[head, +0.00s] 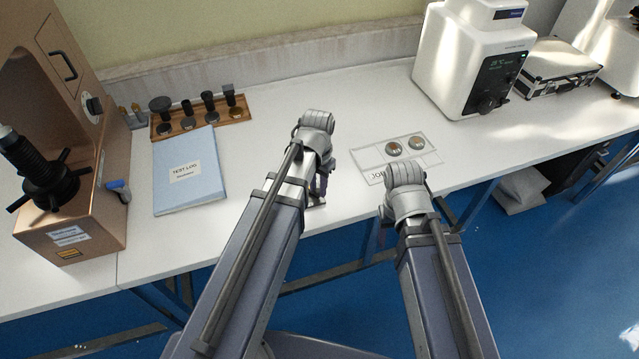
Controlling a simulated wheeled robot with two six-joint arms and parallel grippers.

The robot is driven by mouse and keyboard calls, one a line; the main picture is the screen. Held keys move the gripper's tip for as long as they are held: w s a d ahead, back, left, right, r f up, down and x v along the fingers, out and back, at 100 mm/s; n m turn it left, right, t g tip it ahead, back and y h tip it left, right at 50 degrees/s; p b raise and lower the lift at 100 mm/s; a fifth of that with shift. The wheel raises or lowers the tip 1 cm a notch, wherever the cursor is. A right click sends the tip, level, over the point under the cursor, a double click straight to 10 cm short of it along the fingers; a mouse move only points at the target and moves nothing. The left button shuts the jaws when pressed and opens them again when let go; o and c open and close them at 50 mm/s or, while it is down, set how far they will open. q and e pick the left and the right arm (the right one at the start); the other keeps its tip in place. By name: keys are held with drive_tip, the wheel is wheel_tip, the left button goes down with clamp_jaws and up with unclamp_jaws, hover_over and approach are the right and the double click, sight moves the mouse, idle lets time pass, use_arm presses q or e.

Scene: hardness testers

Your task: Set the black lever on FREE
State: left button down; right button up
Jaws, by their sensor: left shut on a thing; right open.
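The copper-coloured hardness tester (90,200) stands at the left. A small blue-and-black piece (118,189) sticks out low on its right side; I cannot tell whether it is the black lever. A bent black handle (62,62) is higher on that side. No FREE mark is readable. My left gripper (318,195) is over the table's middle, right of the blue folder, partly behind its own wrist. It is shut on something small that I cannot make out. My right gripper (436,200) is open near the table's front edge, mostly hidden by its wrist.
A blue TEST LOG folder (190,195) and a wooden rack (238,118) with several dark pieces lie between tester and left arm. A labelled mat (432,160) bears two round discs. A white machine (450,55) and a case (562,70) stand right.

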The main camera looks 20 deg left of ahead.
sight(316, 193)
use_arm(q)
drive_tip(key=shift+s+a+m, duration=0.15)
drive_tip(key=shift+s+m, duration=0.25)
drive_tip(key=shift+m, duration=0.8)
drive_tip(key=c, duration=0.7)
unclamp_jaws()
drive_tip(key=shift+r, duration=0.15)
wheel_tip(316, 193, up, 8)
drive_tip(key=p, duration=0.8)
drive_tip(key=shift+f, duration=0.2)
